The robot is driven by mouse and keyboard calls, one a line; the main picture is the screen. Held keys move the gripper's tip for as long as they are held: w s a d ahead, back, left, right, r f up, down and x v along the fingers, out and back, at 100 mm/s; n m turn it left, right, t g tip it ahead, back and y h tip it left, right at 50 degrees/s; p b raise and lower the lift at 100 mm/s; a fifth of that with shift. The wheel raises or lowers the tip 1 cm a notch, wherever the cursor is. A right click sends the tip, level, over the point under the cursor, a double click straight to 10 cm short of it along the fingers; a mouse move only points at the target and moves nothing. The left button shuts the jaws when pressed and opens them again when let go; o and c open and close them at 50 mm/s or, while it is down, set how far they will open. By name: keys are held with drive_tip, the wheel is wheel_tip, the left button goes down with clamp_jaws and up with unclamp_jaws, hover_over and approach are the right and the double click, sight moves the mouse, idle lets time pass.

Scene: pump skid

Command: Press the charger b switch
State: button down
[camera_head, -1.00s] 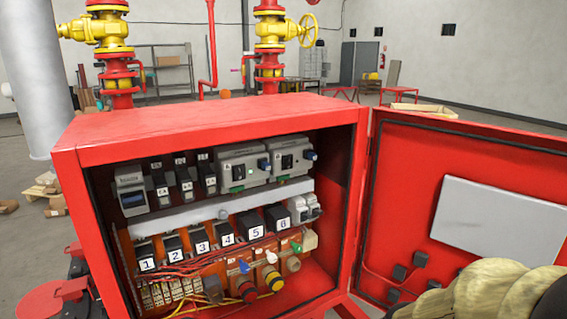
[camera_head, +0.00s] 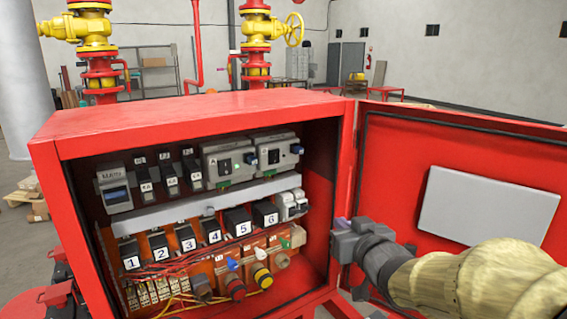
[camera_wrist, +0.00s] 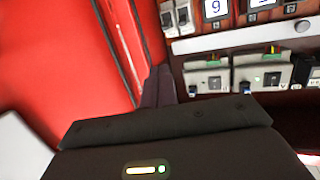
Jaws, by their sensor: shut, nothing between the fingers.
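Two grey charger units sit at the upper right of the open red cabinet, a left one (camera_head: 228,162) and a right one (camera_head: 275,150).
The cabinet door (camera_head: 455,180) stands open on the right, close to my arm. Numbered black relays (camera_head: 210,230) fill the lower row, with wires, red and yellow plugs (camera_head: 262,277) below. The cabinet's right frame (camera_head: 343,190) is near my gripper.

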sight(276, 152)
drive_tip(key=s+a+r+n+t+y, duration=0.1)
drive_tip(key=s+a+r+n+y, duration=0.1)
drive_tip(key=a+r+y, duration=0.3)
wheel_tip(276, 152, up, 4)
drive_tip(key=shift+a+r+n+y, duration=0.1)
drive_tip(key=shift+a+n+y, duration=0.1)
drive_tip(key=shift+n+y, duration=0.65)
drive_tip(key=shift+w, duration=0.1)
drive_tip(key=p+x, duration=0.5)
drive_tip(key=x, duration=0.7)
drive_tip(key=shift+w+a+r+p, duration=0.15)
drive_tip(key=shift+w+r+p, duration=0.05)
drive_tip(key=shift+w+p, duration=0.15)
drive_tip(key=shift+w+a, duration=0.35)
drive_tip(key=shift+w, duration=0.15)
